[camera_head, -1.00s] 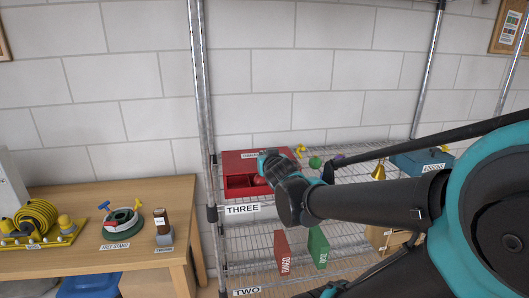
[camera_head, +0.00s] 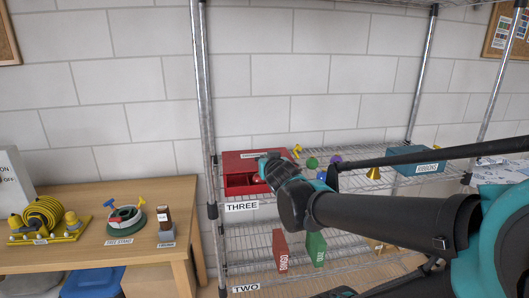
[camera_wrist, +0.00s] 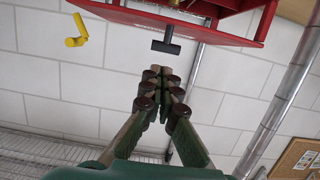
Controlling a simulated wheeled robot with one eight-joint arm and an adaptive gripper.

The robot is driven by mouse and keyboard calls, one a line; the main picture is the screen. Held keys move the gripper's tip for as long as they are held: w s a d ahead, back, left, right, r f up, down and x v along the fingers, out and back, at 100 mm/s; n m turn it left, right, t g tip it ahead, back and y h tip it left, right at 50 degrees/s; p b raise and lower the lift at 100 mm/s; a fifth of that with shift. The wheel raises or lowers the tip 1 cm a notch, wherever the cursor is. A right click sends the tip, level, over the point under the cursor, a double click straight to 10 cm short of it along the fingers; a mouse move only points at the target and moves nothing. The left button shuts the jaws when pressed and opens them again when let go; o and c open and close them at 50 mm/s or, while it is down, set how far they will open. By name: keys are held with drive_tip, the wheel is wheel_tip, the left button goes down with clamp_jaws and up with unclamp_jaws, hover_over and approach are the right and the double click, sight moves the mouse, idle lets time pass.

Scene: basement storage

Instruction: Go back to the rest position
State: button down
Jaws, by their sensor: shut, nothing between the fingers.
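My gripper (camera_wrist: 160,75) is shut and empty in the wrist view, its fingers together below the red drawer unit (camera_wrist: 190,24) and close to a black T-shaped handle (camera_wrist: 172,38) in the picture. A gap seems to lie between fingertips and handle. In the head view the red drawer unit (camera_head: 240,170) stands on the shelf marked THREE, open at its front, with something red inside. My dark arm crosses in front of the shelf and hides its middle; the fingers cannot be made out there.
The wire shelf (camera_head: 300,242) holds a teal box (camera_head: 416,159), a brass bell (camera_head: 373,173), small coloured balls, and red and green boxes lower down. A wooden table (camera_head: 90,255) on the left carries a hose reel (camera_head: 42,215) and small items. Metal posts rise beside the shelf.

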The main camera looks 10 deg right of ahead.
drive_tip(key=s+d+f+m+g+h, duration=0.1)
drive_tip(key=s+d+f+g, duration=0.2)
drive_tip(key=s+f, duration=0.35)
drive_tip(key=s+d+f+g+h, duration=0.1)
drive_tip(key=s+d+f+g, duration=0.2)
drive_tip(key=f, duration=0.6)
drive_tip(key=s+a+f+n+g+y, duration=0.1)
drive_tip(key=s+f+g, duration=0.4)
drive_tip(key=s+f, duration=0.5)
drive_tip(key=shift+a+y, duration=0.5)
drive_tip(key=shift+a, duration=0.15)
drive_tip(key=shift+w, duration=0.2)
